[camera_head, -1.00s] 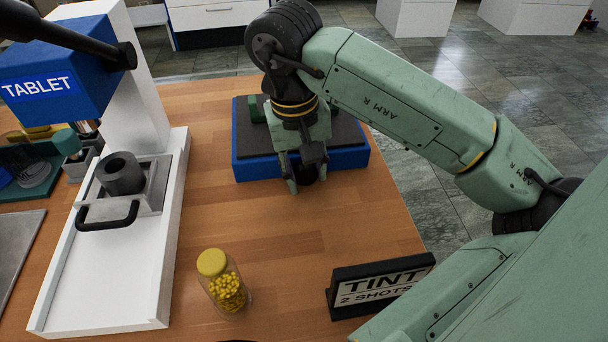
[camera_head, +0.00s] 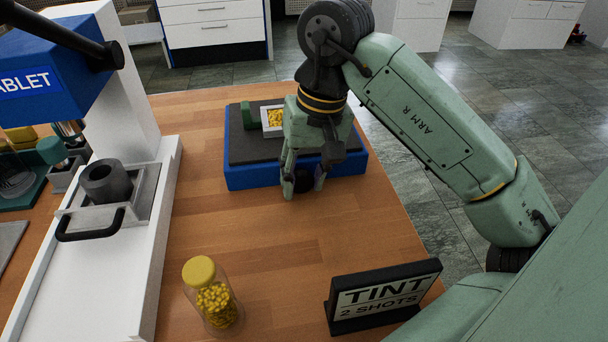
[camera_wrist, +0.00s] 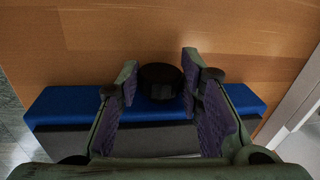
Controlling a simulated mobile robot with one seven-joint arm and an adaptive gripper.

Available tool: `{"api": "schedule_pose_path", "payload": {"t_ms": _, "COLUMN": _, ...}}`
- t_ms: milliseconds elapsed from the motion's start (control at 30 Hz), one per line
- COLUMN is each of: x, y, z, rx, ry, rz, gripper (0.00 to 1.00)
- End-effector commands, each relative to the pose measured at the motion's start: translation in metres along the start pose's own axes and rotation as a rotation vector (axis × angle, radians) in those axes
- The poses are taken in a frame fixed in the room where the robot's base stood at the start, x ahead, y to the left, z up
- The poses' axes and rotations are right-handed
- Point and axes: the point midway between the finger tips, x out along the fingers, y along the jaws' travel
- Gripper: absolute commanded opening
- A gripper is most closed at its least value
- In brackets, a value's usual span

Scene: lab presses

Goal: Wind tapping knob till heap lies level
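The tapping device is a blue box (camera_head: 240,178) with a dark top at the back of the wooden table. Its black round knob (camera_head: 303,182) is on the side facing me; the knob also shows in the wrist view (camera_wrist: 161,80). A small white tray (camera_head: 266,128) on top holds a heap of yellow pellets, partly hidden by my gripper; whether the heap is level I cannot tell. My gripper (camera_head: 304,188) points down at the knob. Its fingers (camera_wrist: 160,78) stand open on either side of the knob, with narrow gaps visible.
A green block (camera_head: 248,115) sits beside the tray. A white press (camera_head: 130,230) labelled TABLET, with a grey cup, stands at left. The middle of the table is clear.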

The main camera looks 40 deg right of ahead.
Motion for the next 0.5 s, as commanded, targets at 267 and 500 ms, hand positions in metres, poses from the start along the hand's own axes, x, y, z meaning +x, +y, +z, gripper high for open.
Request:
{"api": "schedule_pose_path", "payload": {"t_ms": 267, "x": 0.0003, "y": -0.0009, "z": 0.0001, "rx": -0.002, "ry": -0.001, "rz": -0.001, "gripper": 0.51}}
{"api": "schedule_pose_path", "payload": {"t_ms": 500, "x": 0.0001, "y": -0.0004, "z": 0.0000, "rx": -0.001, "ry": 0.000, "rz": 0.000, "gripper": 0.53}}
